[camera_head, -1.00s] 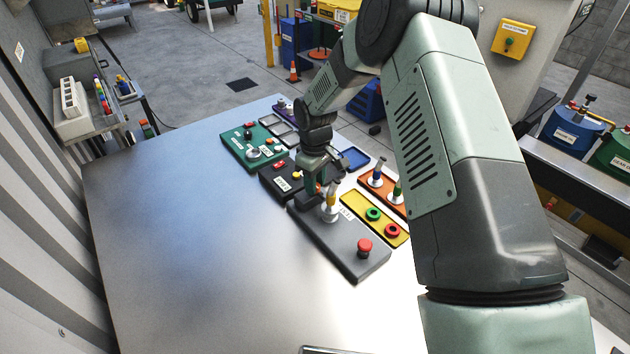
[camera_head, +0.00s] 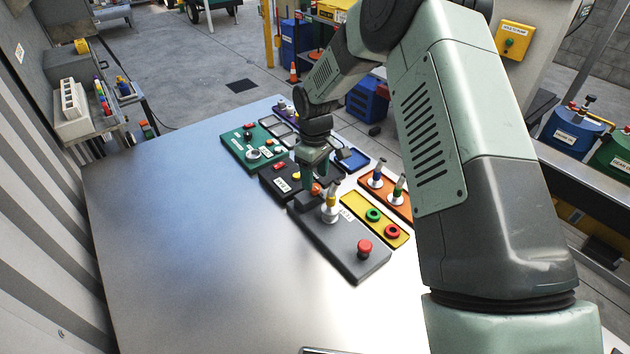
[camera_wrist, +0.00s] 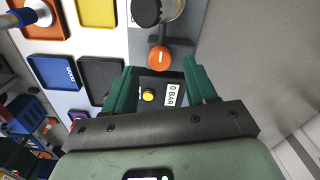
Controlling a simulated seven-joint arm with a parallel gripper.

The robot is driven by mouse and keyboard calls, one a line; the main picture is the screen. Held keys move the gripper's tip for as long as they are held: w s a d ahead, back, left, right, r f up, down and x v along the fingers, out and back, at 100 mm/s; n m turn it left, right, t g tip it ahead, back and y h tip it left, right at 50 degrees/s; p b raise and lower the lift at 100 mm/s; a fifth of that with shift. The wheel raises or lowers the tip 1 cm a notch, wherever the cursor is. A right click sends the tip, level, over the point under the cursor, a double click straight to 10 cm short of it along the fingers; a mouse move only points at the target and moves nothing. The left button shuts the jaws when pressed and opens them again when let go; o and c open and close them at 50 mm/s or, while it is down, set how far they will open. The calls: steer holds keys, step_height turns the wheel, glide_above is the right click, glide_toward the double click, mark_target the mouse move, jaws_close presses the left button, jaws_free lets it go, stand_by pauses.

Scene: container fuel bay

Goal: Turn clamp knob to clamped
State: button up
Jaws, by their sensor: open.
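An orange knob (camera_head: 316,189) sits by the far end of the dark grey panel (camera_head: 350,247); I cannot read a clamp label on it. In the wrist view the orange knob (camera_wrist: 160,57) lies just beyond my fingertips, towards the top. The black panel's yellow button (camera_wrist: 148,96) and "0 BAR" label (camera_wrist: 172,95) show between the fingers.
A white lever with a yellow band (camera_head: 331,205) stands close to my gripper, and a red button (camera_head: 364,248) is at the near end. A green panel (camera_head: 240,150), yellow tray (camera_head: 358,209) and orange tray (camera_head: 400,206) lie around. The table's left side is clear.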

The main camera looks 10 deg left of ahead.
step_height(320, 180, up, 8)
steer(key=shift+f, duration=0.1)
stand_by(0.4)
step_height(320, 180, up, 13)
steer(key=m+t, duration=0.2)
steer(key=m, duration=0.1)
glide_above(315, 187)
steer(key=s+d, duration=0.4)
steer(key=d, duration=0.2)
steer(key=s+d+r+m, duration=0.2)
steer(key=s+d+r, duration=0.4)
steer(key=s+r, duration=0.25)
steer(key=s+d+r+m+t, duration=0.1)
steer(key=s+d+r+m, duration=0.1)
steer(key=s, duration=0.7)
steer(key=s+d+r+m+t, duration=0.1)
steer(key=s+d+m, duration=0.3)
steer(key=s, duration=0.6)
steer(key=shift+d+r+m+t, duration=0.4)
steer(key=shift+d+t, duration=0.2)
steer(key=shift+t, duration=0.2)
